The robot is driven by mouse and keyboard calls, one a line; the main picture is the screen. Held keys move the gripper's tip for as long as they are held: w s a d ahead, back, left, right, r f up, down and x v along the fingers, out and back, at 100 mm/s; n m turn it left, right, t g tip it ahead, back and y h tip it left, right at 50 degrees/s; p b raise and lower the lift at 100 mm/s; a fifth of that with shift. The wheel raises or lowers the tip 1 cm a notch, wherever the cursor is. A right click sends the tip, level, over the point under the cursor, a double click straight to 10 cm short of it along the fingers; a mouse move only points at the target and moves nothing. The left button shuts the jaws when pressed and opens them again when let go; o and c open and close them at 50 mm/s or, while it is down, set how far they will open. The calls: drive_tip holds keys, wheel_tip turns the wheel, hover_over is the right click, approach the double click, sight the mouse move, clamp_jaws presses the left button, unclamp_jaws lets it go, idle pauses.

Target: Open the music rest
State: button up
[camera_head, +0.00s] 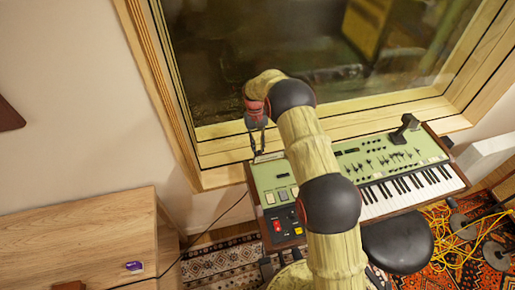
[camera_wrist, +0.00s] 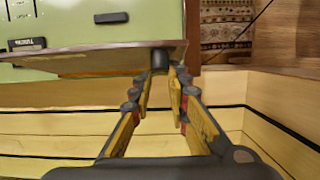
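The music rest (camera_wrist: 110,62) is a thin grey-brown panel along the back edge of the green keyboard (camera_wrist: 90,25) in the wrist view. In the head view, a pale strip that looks like part of it (camera_head: 268,157) shows at the keyboard's (camera_head: 290,180) back left. My gripper (camera_head: 258,143) points down there. In the wrist view my gripper (camera_wrist: 160,80) is open. Its fingertips are close to a short dark cylindrical piece (camera_wrist: 160,60) at the panel's end. I cannot tell whether they touch it. My arm hides part of the keyboard in the head view.
The wood-framed window (camera_head: 320,125) stands directly behind the keyboard. A wooden cabinet (camera_head: 80,235) is at the lower left. A dark stool seat (camera_head: 398,243) stands in front of the keys. Yellow cables (camera_head: 455,240) lie on the patterned rug at the right.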

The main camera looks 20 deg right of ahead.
drive_tip(key=o, duration=0.5)
drive_tip(key=shift+s, duration=0.1)
drive_tip(key=shift+o, duration=0.2)
drive_tip(key=v, duration=0.7)
drive_tip(key=shift+r, duration=0.2)
